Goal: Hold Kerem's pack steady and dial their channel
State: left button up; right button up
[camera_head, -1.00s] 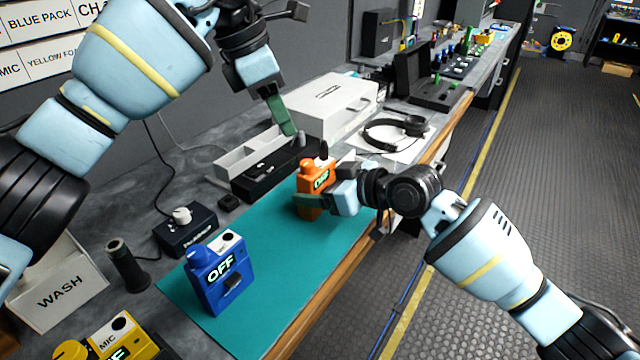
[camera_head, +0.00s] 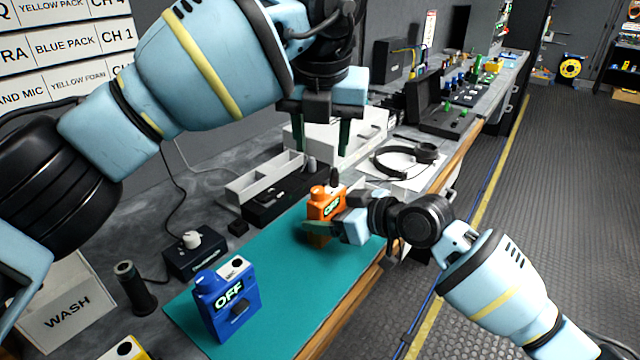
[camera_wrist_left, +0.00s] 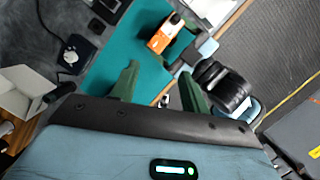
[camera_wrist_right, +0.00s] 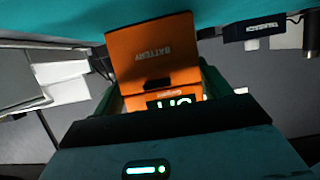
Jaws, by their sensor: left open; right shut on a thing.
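The orange pack (camera_head: 318,211) stands on the teal mat (camera_head: 275,267), with a knob and a dark stub on top. Its display appears to read OFF. My right gripper (camera_head: 328,228) is shut on this pack from the right side; the right wrist view shows the pack (camera_wrist_right: 155,50) between its fingers, its face marked BATTERY. My left gripper (camera_head: 325,145) is open and empty, pointing down above and slightly behind the orange pack. A blue pack (camera_head: 228,305) reading OFF stands at the mat's near left. No name on either pack is legible.
A black box with a white knob (camera_head: 190,241), a dark cylinder (camera_head: 130,285) and a WASH box (camera_head: 65,315) are at the left. A grey tray (camera_head: 255,185) and headphones (camera_head: 405,157) lie behind the orange pack. Wall labels (camera_head: 75,45) list packs and channels.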

aim_at(319, 190)
pick_arm(q)
jog(key=n, duration=0.2)
jog(key=d+n+y, duration=0.1)
jog(key=n, duration=0.1)
jog(key=s+n+t, duration=0.1)
jog(key=shift+d+r+n+y, duration=0.15)
jog(key=shift+r+n+y, duration=0.15)
jog(key=shift+n, duration=0.1)
jog(key=x, duration=1.2)
jog(key=c, duration=1)
